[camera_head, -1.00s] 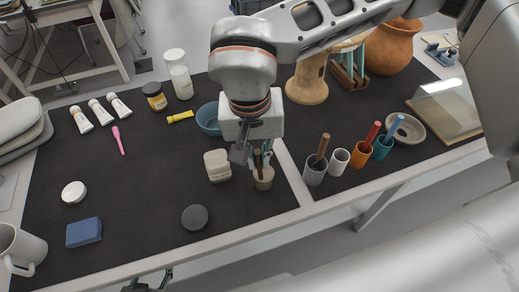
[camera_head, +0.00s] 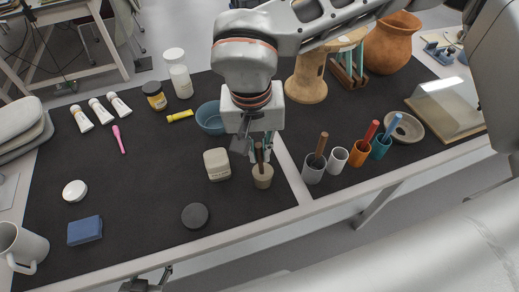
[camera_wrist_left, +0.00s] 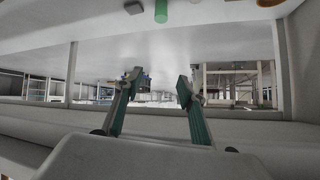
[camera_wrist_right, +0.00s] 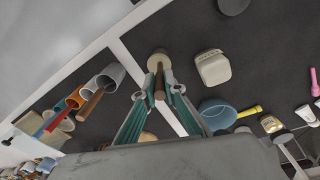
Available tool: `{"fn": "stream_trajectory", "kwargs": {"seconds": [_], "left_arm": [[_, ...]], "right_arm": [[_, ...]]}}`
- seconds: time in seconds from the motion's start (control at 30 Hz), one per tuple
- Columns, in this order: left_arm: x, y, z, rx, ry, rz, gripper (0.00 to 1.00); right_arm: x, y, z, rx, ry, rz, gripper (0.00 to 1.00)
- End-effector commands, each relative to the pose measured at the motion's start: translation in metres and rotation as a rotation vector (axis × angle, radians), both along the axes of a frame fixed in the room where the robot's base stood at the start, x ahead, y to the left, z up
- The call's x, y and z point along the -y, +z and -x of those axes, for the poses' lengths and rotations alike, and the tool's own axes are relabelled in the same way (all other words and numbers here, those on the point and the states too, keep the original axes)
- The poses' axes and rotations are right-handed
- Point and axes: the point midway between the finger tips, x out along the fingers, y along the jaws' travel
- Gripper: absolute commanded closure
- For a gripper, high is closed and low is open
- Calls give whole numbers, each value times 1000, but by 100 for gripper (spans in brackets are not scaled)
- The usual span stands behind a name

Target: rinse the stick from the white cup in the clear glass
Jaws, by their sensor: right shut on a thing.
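The white cup (camera_head: 337,159) stands upright near the table's front edge, with no stick showing in it. My right gripper (camera_head: 261,154) is shut on a brown stick (camera_wrist_right: 159,82). The stick's lower end is at the mouth of a small beige cup (camera_head: 262,179), which also shows in the right wrist view (camera_wrist_right: 158,61). How deep the stick goes is hidden. No plainly clear glass can be made out; the beige vessel looks cloudy or opaque. My left gripper (camera_wrist_left: 155,95) is open and empty, low beyond the table's front edge.
A grey cup (camera_head: 313,171) with a brown stick, an orange cup (camera_head: 360,154) and a teal cup (camera_head: 381,148) stand to the right. A cream jar (camera_head: 217,165), a blue bowl (camera_head: 211,118) and a dark disc (camera_head: 195,216) are close by.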

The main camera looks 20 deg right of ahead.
Motion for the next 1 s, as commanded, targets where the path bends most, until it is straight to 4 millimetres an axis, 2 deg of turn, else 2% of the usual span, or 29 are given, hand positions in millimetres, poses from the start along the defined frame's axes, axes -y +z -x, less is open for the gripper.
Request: {"fn": "stream_trajectory", "kwargs": {"seconds": [0.3,0.73,0.9,1.0], "left_arm": [[0,19,-5,14,0,-2,60],[-1,25,2,-6,-4,-10,60],[1,42,-1,13,-4,-5,60],[0,40,0,4,-5,-9,60]], "right_arm": [[-2,27,1,4,0,-1,100],[-5,58,3,4,0,0,100],[-6,70,3,3,0,0,100],[-6,74,4,2,0,0,100]]}}
